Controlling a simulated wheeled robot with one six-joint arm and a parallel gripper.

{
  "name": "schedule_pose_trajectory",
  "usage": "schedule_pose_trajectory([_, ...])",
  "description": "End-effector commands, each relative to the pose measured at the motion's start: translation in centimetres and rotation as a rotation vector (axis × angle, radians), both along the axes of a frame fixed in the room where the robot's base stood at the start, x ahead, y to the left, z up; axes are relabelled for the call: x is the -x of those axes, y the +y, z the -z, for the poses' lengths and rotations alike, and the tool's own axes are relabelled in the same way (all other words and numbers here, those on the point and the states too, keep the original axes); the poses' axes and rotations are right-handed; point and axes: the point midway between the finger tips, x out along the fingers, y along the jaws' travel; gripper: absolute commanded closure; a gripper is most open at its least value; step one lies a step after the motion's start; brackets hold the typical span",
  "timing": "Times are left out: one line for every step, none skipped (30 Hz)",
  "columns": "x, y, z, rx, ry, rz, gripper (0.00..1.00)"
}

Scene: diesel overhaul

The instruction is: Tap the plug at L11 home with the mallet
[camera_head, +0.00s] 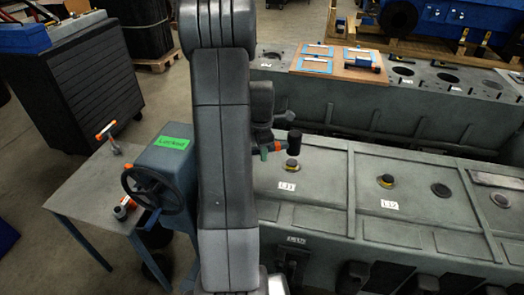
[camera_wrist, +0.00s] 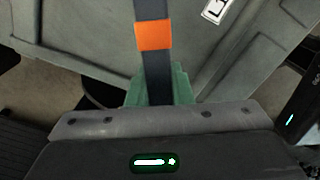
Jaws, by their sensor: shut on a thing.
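My gripper (camera_head: 264,152) is shut on the mallet's handle. The handle is dark with an orange band (camera_wrist: 155,36) and runs up between the green finger pads in the wrist view. The mallet's black head (camera_head: 294,140) shows in the head view, just above and behind the plug at L11 in the picture. The plug (camera_head: 293,165) is dark with a yellowish ring and sits in the grey engine top behind the L11 label (camera_head: 287,186). A gap between head and plug is hard to judge. The mallet head is outside the wrist view.
Another plug (camera_head: 386,181) sits by the L12 label (camera_head: 390,205), with an opening (camera_head: 441,190) to its right. A side table (camera_head: 90,185) with orange-marked tools and a handwheel (camera_head: 150,190) stand left. A wooden board (camera_head: 338,66) with tools lies on the block behind.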

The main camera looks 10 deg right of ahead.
Motion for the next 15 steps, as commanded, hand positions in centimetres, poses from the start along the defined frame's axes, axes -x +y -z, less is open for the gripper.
schedule_pose_trajectory([0.0,0.0,-0.1,0.001,-0.001,0.000,1.00])
schedule_pose_trajectory([0.0,0.0,-0.1,0.001,-0.001,0.000,1.00])
schedule_pose_trajectory([0.0,0.0,0.0,0.001,-0.001,0.000,1.00])
schedule_pose_trajectory([0.0,0.0,0.0,0.001,-0.001,0.000,1.00])
schedule_pose_trajectory([0.0,0.0,0.0,0.001,-0.001,0.000,1.00])
schedule_pose_trajectory([0.0,0.0,0.0,0.001,-0.001,0.000,1.00])
schedule_pose_trajectory([0.0,0.0,0.0,0.001,-0.001,0.000,1.00])
schedule_pose_trajectory([0.0,0.0,0.0,0.001,-0.001,0.000,1.00])
schedule_pose_trajectory([0.0,0.0,0.0,0.001,-0.001,0.000,1.00])
schedule_pose_trajectory([0.0,0.0,0.1,0.001,-0.001,0.000,1.00])
schedule_pose_trajectory([0.0,0.0,0.3,0.001,-0.001,0.000,1.00])
schedule_pose_trajectory([0.0,0.0,0.7,0.000,0.000,0.000,1.00])
schedule_pose_trajectory([0.0,0.0,1.0,0.000,0.000,0.000,1.00])
schedule_pose_trajectory([0.0,0.0,1.5,0.000,0.000,0.000,1.00])
schedule_pose_trajectory([0.0,0.0,2.2,0.000,0.001,0.000,1.00])
